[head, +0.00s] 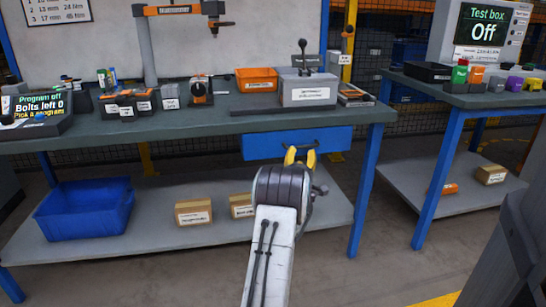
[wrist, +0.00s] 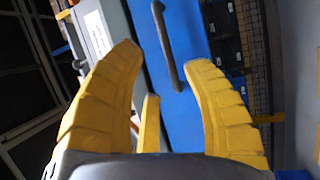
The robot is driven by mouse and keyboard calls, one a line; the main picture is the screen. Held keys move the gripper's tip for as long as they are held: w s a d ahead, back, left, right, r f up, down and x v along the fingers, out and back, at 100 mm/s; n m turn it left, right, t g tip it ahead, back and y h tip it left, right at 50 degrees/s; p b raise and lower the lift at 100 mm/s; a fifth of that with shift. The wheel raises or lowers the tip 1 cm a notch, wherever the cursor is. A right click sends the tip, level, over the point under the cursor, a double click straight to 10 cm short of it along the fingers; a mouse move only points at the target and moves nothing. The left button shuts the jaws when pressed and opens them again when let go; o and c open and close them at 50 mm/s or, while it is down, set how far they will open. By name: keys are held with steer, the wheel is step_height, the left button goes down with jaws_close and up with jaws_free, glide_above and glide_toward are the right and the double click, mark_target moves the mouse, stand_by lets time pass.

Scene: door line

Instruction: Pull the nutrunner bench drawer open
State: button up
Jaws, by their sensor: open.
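The blue drawer (head: 262,147) hangs under the grey nutrunner bench top (head: 215,124) and looks shut. In the wrist view its blue front (wrist: 205,125) carries a dark bar handle (wrist: 167,42). My gripper (head: 300,154) is in front of the drawer, with its yellow fingers spread and nothing held. In the wrist view the open fingers (wrist: 166,56) point at the drawer front, and the handle shows between them, its lower end close to the right fingertip. I cannot tell the gap in depth. In the head view my gripper and arm hide most of the handle.
The lower shelf holds a blue bin (head: 85,210) and small cardboard boxes (head: 193,212). A blue bench leg (head: 366,190) stands right of the drawer. A second bench (head: 455,95) with a test box (head: 480,30) is at the right. Open floor lies between the benches.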

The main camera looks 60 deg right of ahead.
mark_target(304, 146)
steer(key=shift+f+b+x, duration=0.15)
steer(key=shift+b+x, duration=0.8)
steer(key=shift+x, duration=0.85)
steer(key=shift+f+b+x, duration=0.2)
steer(key=shift+b+x, duration=0.7)
steer(key=shift+x, duration=0.95)
steer(key=shift+s, duration=0.1)
jaws_close()
